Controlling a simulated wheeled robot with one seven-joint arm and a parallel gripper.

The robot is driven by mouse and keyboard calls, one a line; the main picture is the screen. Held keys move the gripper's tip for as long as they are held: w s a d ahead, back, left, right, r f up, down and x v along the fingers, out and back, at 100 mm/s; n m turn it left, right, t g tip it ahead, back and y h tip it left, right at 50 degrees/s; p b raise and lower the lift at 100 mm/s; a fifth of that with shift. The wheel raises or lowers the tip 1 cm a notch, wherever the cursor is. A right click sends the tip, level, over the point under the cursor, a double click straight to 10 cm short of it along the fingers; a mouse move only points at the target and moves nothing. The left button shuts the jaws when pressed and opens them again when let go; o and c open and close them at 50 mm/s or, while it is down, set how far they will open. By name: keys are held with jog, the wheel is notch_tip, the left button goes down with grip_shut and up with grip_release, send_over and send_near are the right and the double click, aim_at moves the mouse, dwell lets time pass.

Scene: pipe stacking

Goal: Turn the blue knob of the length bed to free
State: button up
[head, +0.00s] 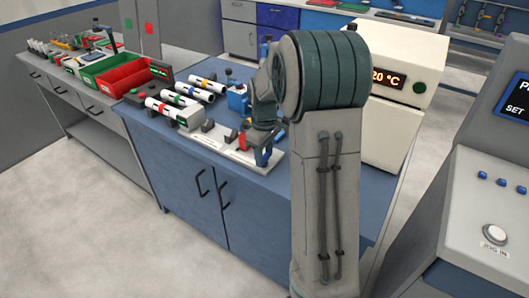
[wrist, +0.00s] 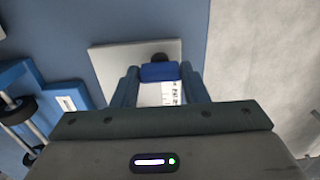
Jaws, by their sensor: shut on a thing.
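In the wrist view, the blue knob (wrist: 158,72) sits between the two blue fingers of my gripper (wrist: 159,70), which are shut on its sides. A label with dark print lies just behind the knob, partly hidden by my gripper's body, so I cannot read its setting. The length bed's pale plate (wrist: 108,66) runs beneath, with a dark round part just beyond the knob. In the head view, the length bed (head: 222,148) lies near the front edge of the blue bench, and my gripper (head: 264,155) is at its right end. The knob is not clear there.
White pipes with coloured bands (head: 186,92) lie on the bench left of my arm. Red and green bins (head: 105,70) stand farther left. A cream oven with a temperature display (head: 425,78) stands right behind my arm. A blue fixture (wrist: 25,90) is left of my gripper.

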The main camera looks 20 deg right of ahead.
aim_at(264, 155)
jog(key=shift+w+r, duration=0.1)
jog(key=o, duration=1)
notch_tip(264, 155, up, 14)
jog(key=shift+f+p, duration=0.15)
jog(key=shift+p, duration=0.45)
jog(key=s+a+m+t+p, duration=0.1)
jog(key=s+a+m+p, duration=0.1)
jog(key=s, duration=0.5)
jog(key=s+a+r+m+t+p, duration=0.1)
jog(key=s+a+m, duration=0.1)
jog(key=s+a, duration=0.3)
jog(key=s+a+m+p, duration=0.2)
jog(key=s+a+m, duration=0.1)
jog(key=s, duration=0.8)
jog(key=shift+s+a+r+t+p, duration=0.2)
jog(key=shift+r+t+p, duration=0.1)
jog(key=shift+t, duration=0.1)
